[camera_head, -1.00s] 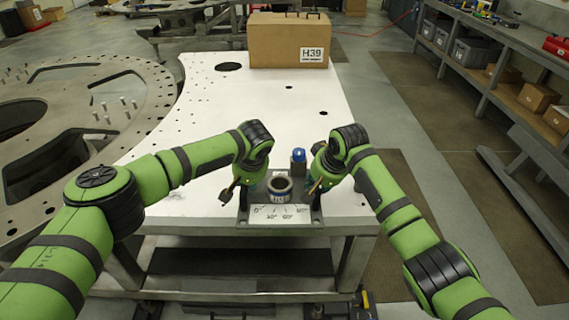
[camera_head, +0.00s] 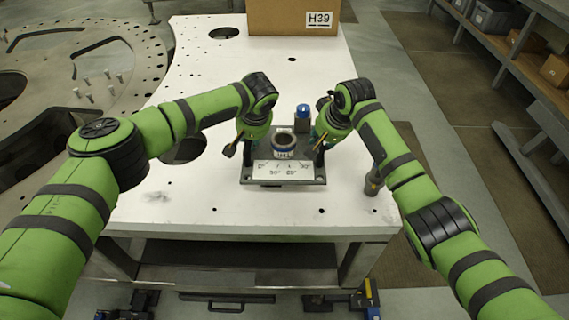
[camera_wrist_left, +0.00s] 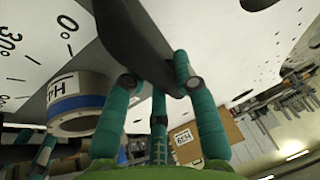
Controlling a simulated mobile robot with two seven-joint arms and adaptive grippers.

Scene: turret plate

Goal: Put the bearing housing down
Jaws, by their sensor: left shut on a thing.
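The bearing housing (camera_head: 284,149) is a short upright ring with a dark bore, blue band and white label. It stands on a dark carrier (camera_head: 318,178) with a white angle-scale plate at its front. It also shows in the left wrist view (camera_wrist_left: 80,112). My left gripper (camera_head: 240,145) is at the carrier's left side; in the left wrist view its teal fingers (camera_wrist_left: 160,88) are shut on a dark bar of the carrier. My right gripper (camera_head: 323,143) is at the carrier's right side, its fingertips mostly hidden. I cannot tell whether the carrier touches the table.
The white table (camera_head: 300,215) has free room in front of and beside the carrier. A blue-topped post (camera_head: 302,117) stands close behind it. A cardboard box (camera_head: 275,16) is at the back. A large perforated metal plate (camera_head: 130,75) lies left.

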